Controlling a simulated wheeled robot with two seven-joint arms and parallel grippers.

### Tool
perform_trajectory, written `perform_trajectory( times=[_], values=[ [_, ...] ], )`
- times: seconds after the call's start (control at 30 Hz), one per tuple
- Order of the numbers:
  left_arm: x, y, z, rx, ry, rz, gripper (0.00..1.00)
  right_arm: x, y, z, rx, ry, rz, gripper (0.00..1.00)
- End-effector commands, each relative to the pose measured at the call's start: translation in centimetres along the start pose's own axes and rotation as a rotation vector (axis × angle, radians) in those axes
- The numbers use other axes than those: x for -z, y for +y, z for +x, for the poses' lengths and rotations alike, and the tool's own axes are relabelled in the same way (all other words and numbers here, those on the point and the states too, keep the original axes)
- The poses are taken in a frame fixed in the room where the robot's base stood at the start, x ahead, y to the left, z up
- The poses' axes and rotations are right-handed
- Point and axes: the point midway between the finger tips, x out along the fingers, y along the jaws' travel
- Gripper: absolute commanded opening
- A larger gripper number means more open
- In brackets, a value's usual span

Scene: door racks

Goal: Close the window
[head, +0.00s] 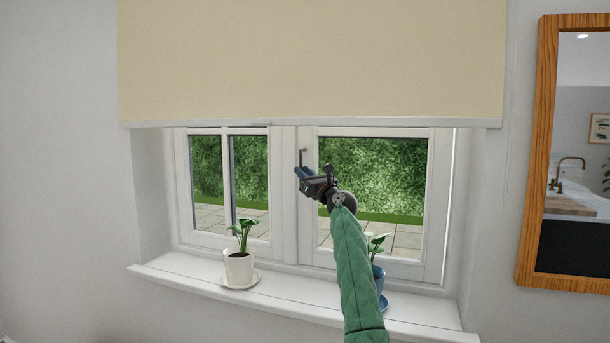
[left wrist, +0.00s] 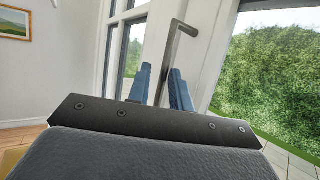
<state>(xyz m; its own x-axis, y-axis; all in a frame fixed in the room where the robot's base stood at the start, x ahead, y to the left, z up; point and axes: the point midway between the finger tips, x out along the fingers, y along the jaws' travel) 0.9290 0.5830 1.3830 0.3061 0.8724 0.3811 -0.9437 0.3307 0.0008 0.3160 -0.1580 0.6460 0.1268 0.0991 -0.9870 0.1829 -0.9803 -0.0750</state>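The white window (head: 290,195) has two glazed sashes side by side. The right sash (head: 427,200) carries an upright grey handle (head: 302,157) on its left edge; the handle also shows in the left wrist view (left wrist: 176,42). I cannot tell how far the sash stands from its frame. My left gripper (head: 303,174) is at the lower part of the handle. In the left wrist view its blue fingers (left wrist: 161,90) are apart, with the handle's shaft seen in the gap between them. Contact is not clear. My right gripper is not in view.
A white pot with a plant (head: 238,267) stands on the sill (head: 290,305) at the left. A blue pot (head: 379,279) stands partly behind my arm. A beige blind (head: 310,60) hangs over the window's top. A wood-framed mirror (head: 530,150) is at the right.

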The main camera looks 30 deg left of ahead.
Motion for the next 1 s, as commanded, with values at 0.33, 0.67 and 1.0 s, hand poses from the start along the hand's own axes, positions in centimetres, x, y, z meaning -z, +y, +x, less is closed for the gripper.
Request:
perform_trajectory(
  times=[0.33,0.67,1.0],
  values=[
    [-0.1,0.0,-0.1,0.000,-0.002,-0.001,0.20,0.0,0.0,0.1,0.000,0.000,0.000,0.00],
    [0.2,-0.1,-3.4,0.002,-0.001,-0.002,0.20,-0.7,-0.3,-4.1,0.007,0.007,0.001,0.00],
    [0.1,0.0,-7.4,-0.001,-0.001,0.000,0.20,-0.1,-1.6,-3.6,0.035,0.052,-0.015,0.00]
  ],
)
